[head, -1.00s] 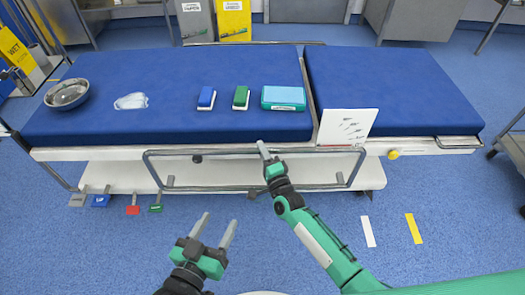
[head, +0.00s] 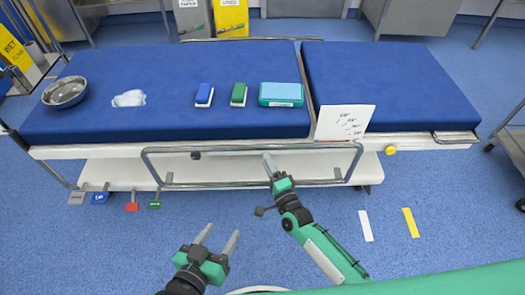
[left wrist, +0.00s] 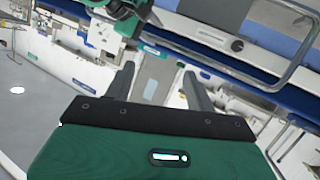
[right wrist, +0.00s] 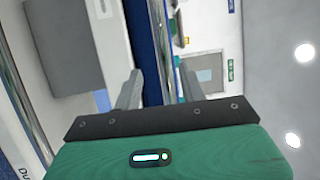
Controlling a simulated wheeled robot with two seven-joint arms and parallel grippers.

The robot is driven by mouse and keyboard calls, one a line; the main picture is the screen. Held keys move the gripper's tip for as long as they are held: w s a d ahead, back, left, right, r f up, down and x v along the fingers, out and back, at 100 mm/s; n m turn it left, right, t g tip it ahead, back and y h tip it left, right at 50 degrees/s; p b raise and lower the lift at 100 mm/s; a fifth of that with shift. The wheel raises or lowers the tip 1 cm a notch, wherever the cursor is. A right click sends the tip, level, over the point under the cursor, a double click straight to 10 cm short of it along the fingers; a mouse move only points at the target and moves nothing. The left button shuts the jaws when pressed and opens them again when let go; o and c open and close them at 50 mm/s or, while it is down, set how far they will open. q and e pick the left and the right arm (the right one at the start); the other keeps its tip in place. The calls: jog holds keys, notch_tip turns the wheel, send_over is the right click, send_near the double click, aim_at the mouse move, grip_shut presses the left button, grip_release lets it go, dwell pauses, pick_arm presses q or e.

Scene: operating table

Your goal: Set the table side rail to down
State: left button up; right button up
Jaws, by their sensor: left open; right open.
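The table side rail (head: 250,147) is a long metal tube loop along the near side of the blue operating table (head: 160,124). Its upper bar is just below the cushion's edge, and its ends bend down to a lower bar in front of the white base. My right gripper (head: 268,160) is open at the rail's middle, overlapping the space under the upper bar; contact cannot be told. My left gripper (head: 218,238) is open and empty, lower and nearer me. A bent metal tube (left wrist: 300,58), likely the rail, shows in the left wrist view.
A steel bowl (head: 65,92), white cloth (head: 128,98), blue brush (head: 204,95), green brush (head: 239,94) and teal box (head: 281,94) lie on the table. Coloured pedals (head: 132,206) stand at lower left.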

pick_arm(q)
jog(key=shift+w+a+g+y, duration=0.2)
jog(key=shift+a+g+y, duration=0.15)
jog(key=shift+a, duration=0.25)
pick_arm(e)
jog(key=v, duration=0.7)
jog(key=shift+s+f, duration=0.15)
jog(key=shift+s, duration=0.25)
pick_arm(q)
jog(key=shift+f, duration=0.1)
